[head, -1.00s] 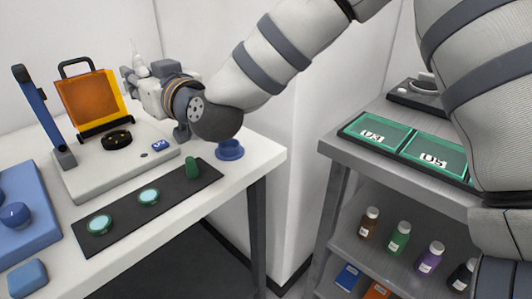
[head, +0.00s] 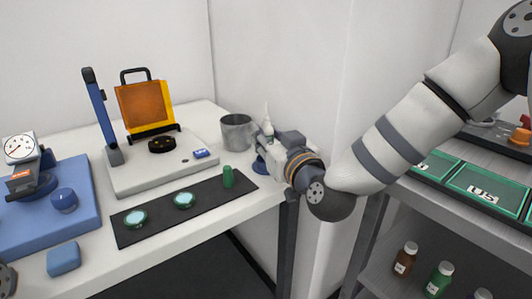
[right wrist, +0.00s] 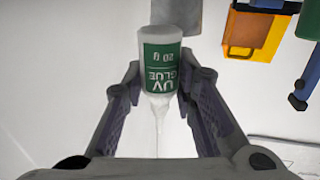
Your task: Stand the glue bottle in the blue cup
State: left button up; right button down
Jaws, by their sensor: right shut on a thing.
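The glue bottle (head: 267,126) is white with a thin pale nozzle that points up in the head view. In the right wrist view the bottle (right wrist: 161,62) shows a green "UV GLUE" label and sits between both fingers. My right gripper (head: 263,141) is shut on it, at the table's right end. My left gripper is not in view.
A grey metal bin (head: 237,133) stands just left of and behind the gripper. A black mat (head: 160,220) holds a green cylinder (head: 228,176) and two round pieces. A shelf with green trays stands at right.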

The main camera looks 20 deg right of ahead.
jog(key=shift+w+d+f, duration=0.15)
jog(key=shift+w+f, duration=0.15)
jog(key=f, duration=0.3)
jog(key=shift+w+d+f+b, duration=0.1)
jog(key=shift+w+f+b, duration=0.1)
jog(key=shift+f+b, duration=0.2)
jog(key=shift+r, duration=0.3)
jog(key=shift+f, duration=0.25)
jog(key=c, duration=1.3)
grip_release()
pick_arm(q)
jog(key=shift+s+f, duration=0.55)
pick_arm(e)
jog(key=shift+r, duration=0.15)
